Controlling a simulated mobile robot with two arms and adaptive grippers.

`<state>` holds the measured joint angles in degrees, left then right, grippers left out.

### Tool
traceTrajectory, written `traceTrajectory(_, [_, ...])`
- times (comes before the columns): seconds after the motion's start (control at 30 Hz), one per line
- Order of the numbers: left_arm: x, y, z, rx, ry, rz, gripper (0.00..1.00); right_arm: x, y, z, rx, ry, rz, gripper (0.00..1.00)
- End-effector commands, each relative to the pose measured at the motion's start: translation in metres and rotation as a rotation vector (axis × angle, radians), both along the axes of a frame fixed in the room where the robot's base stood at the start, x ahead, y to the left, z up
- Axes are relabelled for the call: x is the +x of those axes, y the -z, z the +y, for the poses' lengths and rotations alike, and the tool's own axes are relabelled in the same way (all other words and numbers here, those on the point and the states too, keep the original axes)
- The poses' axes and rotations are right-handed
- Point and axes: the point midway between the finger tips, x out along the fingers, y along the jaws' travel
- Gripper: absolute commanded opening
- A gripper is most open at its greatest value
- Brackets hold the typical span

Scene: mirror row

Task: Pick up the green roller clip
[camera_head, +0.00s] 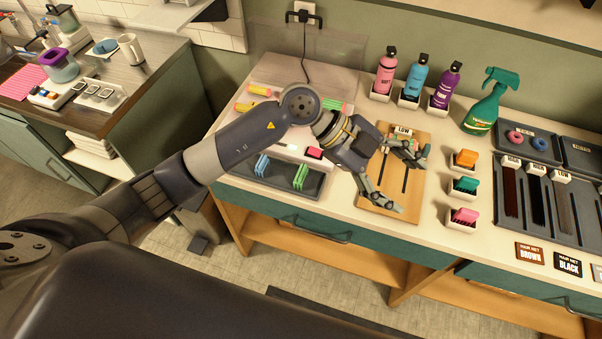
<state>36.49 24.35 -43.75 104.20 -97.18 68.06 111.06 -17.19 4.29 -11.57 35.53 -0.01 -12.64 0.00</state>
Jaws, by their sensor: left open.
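My left gripper (404,181) is open over the wooden board (422,135). One finger is at the board's front edge and the other near its back, with dark slots of the board showing between them. Green slim clip-like pieces (300,176) stand in a dark tray (277,188) left of the gripper, beside blue ones (262,165). A teal-green clip (464,186) sits in a white holder to the right, between an orange clip (465,158) and a pink clip (465,215). I cannot tell for sure which green piece is the roller clip. My right gripper is out of view.
Pink (386,72), blue (415,78) and purple (447,86) bottles and a green spray bottle (486,108) stand along the back. A compartmented dark tray (555,225) fills the right. My left arm hides part of the counter. A side counter stands at left.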

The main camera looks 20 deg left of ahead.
Motion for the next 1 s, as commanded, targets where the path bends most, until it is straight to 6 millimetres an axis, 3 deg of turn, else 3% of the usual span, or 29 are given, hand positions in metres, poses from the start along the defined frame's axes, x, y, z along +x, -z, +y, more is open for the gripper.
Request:
traceTrajectory(0.1, [0.021,0.037,0.051,0.314,-0.056,0.054,0.68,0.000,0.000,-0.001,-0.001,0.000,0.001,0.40])
traceTrajectory(0.2, [0.039,0.056,0.103,0.561,-0.151,0.100,0.68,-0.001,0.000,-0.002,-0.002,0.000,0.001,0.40])
traceTrajectory(0.3, [0.054,0.061,0.151,0.762,-0.261,0.138,0.68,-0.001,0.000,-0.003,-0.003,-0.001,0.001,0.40])
traceTrajectory(0.43, [0.064,0.058,0.194,0.927,-0.377,0.170,0.68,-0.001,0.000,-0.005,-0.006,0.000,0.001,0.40])
traceTrajectory(0.6, [0.067,0.062,0.214,1.003,-0.435,0.189,0.68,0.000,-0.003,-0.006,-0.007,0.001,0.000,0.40])
traceTrajectory(0.83, [0.066,0.097,0.214,1.001,-0.434,0.191,0.68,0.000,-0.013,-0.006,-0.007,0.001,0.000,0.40])
traceTrajectory(1.0, [0.067,0.111,0.213,0.999,-0.433,0.188,0.68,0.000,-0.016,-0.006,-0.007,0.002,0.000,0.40])
